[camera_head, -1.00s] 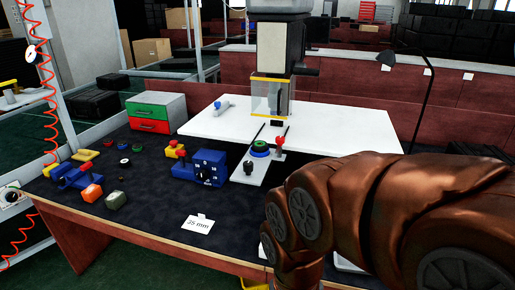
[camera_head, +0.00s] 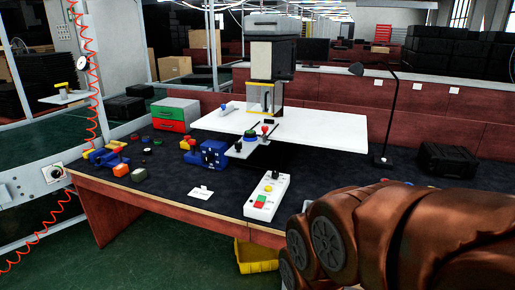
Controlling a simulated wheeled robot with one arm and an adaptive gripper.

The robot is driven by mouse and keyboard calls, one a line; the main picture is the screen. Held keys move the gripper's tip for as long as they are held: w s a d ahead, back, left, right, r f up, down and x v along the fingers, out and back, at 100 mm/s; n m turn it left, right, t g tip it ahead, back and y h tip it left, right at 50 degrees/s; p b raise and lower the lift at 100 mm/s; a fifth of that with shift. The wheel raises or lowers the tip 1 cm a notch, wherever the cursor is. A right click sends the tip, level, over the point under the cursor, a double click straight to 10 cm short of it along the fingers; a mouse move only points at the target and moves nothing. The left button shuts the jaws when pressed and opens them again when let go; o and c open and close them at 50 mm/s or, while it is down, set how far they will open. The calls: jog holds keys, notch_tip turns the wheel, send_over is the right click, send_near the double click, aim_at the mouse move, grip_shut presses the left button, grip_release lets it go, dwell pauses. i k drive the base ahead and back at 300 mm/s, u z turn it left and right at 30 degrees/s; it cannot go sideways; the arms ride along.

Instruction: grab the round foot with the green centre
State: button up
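Several small round feet lie on the dark bench top at the left, between the red-and-green drawer box (camera_head: 175,115) and the blue-and-yellow parts (camera_head: 105,156). One dark round foot (camera_head: 147,151) lies near the middle of this group. They are too small here to tell which has the green centre. My bronze arm fills the lower right of the view, well apart from these feet. My gripper is out of the picture.
A blue block with dials (camera_head: 213,153) stands right of the feet. A white button box (camera_head: 267,197) lies near the front edge. A white board (camera_head: 320,130) and a black lamp (camera_head: 388,120) stand behind. A yellow bin (camera_head: 257,257) sits below; green floor is clear at front left.

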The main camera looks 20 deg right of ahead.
aim_at(247, 134)
jog(key=u, duration=1.25)
jog(key=i, duration=2)
jog(key=z, duration=0.9)
